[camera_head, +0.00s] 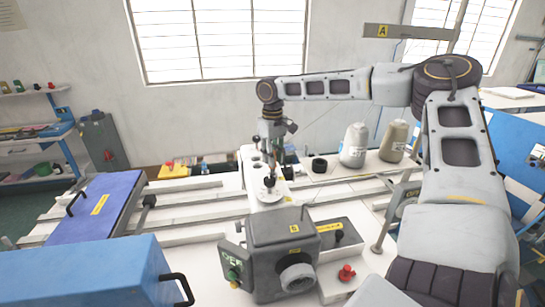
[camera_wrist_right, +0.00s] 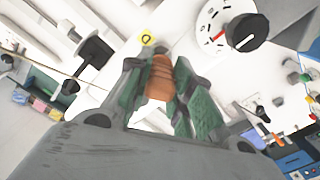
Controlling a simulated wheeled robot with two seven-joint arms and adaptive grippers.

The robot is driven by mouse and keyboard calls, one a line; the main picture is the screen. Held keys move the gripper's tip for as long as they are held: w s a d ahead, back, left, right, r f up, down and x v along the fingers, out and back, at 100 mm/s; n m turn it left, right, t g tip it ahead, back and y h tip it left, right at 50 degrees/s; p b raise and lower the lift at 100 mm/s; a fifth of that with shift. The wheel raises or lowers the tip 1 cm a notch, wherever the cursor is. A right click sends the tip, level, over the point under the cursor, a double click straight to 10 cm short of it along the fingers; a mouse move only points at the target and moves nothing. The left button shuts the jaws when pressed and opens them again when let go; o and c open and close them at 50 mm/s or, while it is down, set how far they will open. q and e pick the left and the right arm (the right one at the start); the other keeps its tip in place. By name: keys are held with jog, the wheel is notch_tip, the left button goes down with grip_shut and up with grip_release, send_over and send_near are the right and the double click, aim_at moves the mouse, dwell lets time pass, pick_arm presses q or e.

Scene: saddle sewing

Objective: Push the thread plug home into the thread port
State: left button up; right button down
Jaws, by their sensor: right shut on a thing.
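My right gripper (camera_head: 272,160) reaches down from the end of the arm, over the white panel (camera_head: 262,198) of the machine in the middle. In the right wrist view the green-padded fingers (camera_wrist_right: 164,95) are shut on an orange-brown ribbed piece (camera_wrist_right: 160,78), which looks like the thread plug. Its far end points toward a small yellow label (camera_wrist_right: 147,39) on a white surface. I cannot make out the thread port, nor whether the plug touches it. My left gripper is not in view.
A dial with a black knob (camera_head: 269,182) sits just below the gripper. A grey machine box (camera_head: 285,240) stands in front. A white cone (camera_head: 354,146) and a tan cone (camera_head: 394,141) stand to the right. Blue cases (camera_head: 95,207) lie at left.

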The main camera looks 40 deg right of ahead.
jog(key=shift+f, duration=1.6)
dwell(0.9)
jog(key=c, duration=1.2)
grip_release()
jog(key=shift+r, duration=0.15)
jog(key=shift+r, duration=5.9)
jog(key=shift+a, duration=0.1)
